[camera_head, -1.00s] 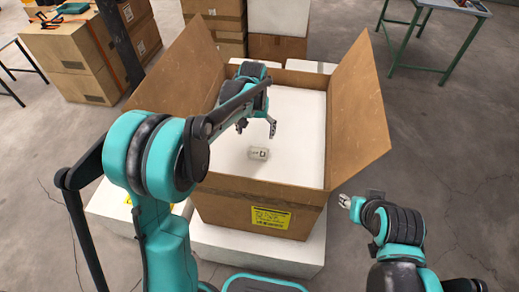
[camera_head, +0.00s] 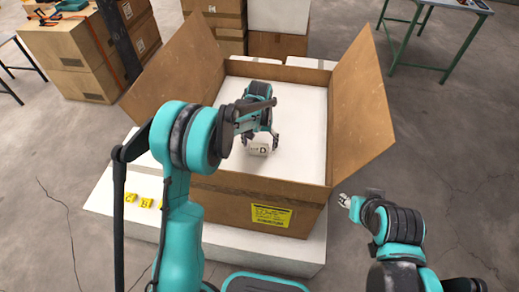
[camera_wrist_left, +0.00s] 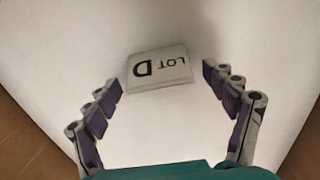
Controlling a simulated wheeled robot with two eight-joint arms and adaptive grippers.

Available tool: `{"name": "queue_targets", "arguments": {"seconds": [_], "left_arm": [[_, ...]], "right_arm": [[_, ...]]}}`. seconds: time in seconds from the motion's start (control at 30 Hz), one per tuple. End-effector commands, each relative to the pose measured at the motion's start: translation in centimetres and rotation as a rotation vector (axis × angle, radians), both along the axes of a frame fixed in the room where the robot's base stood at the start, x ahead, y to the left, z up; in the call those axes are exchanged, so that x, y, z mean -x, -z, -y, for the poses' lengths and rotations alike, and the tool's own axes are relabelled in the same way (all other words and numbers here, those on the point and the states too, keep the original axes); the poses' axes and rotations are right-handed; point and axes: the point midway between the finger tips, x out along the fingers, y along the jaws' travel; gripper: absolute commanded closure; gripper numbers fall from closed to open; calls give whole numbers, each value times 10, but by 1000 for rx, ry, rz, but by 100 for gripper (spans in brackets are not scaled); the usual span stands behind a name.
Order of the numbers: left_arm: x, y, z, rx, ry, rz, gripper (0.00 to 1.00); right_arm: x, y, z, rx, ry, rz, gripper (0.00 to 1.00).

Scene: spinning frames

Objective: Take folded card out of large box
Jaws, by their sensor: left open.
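The large box (camera_head: 215,203) is an open brown cardboard carton with a pale floor inside and flaps spread out. The folded card (camera_head: 258,150) is small and white and lies on the box floor. In the left wrist view the card (camera_wrist_left: 157,68) reads "LOT D" upside down. My left gripper (camera_head: 261,141) is inside the box, open, with its fingers on either side of the card. In the left wrist view the left gripper (camera_wrist_left: 165,85) shows clear space between each finger and the card. My right gripper (camera_head: 344,200) is outside the box at the right; its finger gap is too small to judge.
The box stands on a white platform (camera_head: 285,257). Yellow letter markers (camera_head: 146,202) lie on the platform at the left. Stacked cartons (camera_head: 80,55) stand behind at the left, and a green-legged table (camera_head: 437,15) at the back right. The box walls and flaps surround the left gripper.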

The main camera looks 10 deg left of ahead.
Motion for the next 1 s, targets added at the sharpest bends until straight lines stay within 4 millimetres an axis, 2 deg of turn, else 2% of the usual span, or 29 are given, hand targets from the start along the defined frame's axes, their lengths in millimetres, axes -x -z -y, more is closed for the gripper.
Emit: {"name": "queue_targets", "arguments": {"seconds": [0.1,0.27,0.3,0.73,0.87,1.0], "left_arm": [[0,-1,0,0,0,0,16],[0,-1,0,0,0,0,50],[0,-1,0,0,0,0,52],[0,-6,0,0,0,0,52],[0,-19,0,0,0,0,52],[0,-45,0,0,0,0,52]], "right_arm": [[0,-1,0,0,0,0,60],[0,-1,0,0,0,0,60],[0,-1,0,0,0,0,60],[0,-3,0,0,0,0,60],[0,-8,0,0,0,0,60],[0,-17,0,0,0,0,60]]}}
